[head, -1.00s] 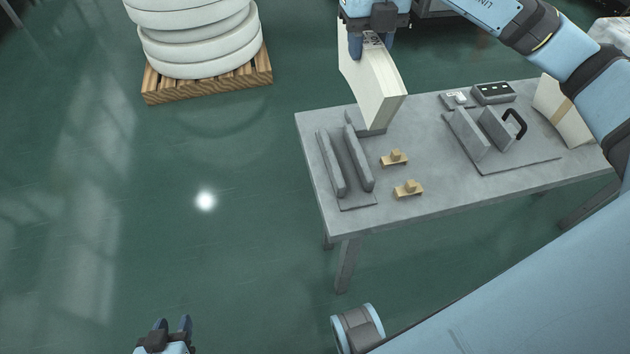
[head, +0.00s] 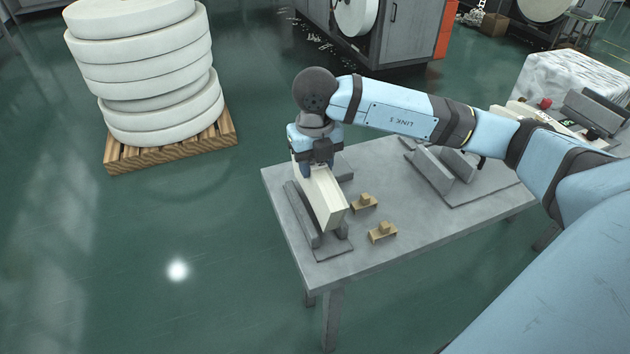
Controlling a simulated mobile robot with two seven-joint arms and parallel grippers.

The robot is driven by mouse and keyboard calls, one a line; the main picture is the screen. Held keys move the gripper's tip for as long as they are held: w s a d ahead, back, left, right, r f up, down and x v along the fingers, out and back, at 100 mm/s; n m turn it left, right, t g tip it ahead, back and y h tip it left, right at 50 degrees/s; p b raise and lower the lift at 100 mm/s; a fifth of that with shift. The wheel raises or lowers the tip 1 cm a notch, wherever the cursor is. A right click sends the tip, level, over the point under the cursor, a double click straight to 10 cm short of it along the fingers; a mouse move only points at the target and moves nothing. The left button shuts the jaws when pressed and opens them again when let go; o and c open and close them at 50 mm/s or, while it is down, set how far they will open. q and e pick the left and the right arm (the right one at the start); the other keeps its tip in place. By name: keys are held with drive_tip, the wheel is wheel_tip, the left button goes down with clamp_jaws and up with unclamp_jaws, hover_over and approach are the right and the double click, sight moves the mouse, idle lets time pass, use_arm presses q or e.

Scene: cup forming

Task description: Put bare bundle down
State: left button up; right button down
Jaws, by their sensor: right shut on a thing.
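The bare bundle (head: 326,200) is a cream-coloured flat block. It stands on edge between the two grey walls of the left rack (head: 299,214) on the table (head: 412,243). I cannot tell whether its lower edge touches the rack floor. My right gripper (head: 319,168) is above the rack and shut on the far upper part of the bundle. The rack's right wall is mostly hidden behind the bundle. My left gripper is not in this view.
Two small wooden pieces (head: 364,203) (head: 382,232) sit just right of the rack. A second grey rack (head: 432,170) stands farther right, partly behind my right arm. A pallet (head: 170,149) with stacked white rolls (head: 150,75) is on the floor at left.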

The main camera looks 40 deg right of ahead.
drive_tip(key=shift+f, duration=2.3)
drive_tip(key=shift+f+b, duration=0.2)
drive_tip(key=shift+b, duration=0.15)
drive_tip(key=c, duration=0.7)
unclamp_jaws()
drive_tip(key=shift+r, duration=0.1)
wheel_tip(320, 180, up, 12)
drive_tip(key=shift+r+p, duration=0.1)
drive_tip(key=shift+p, duration=0.45)
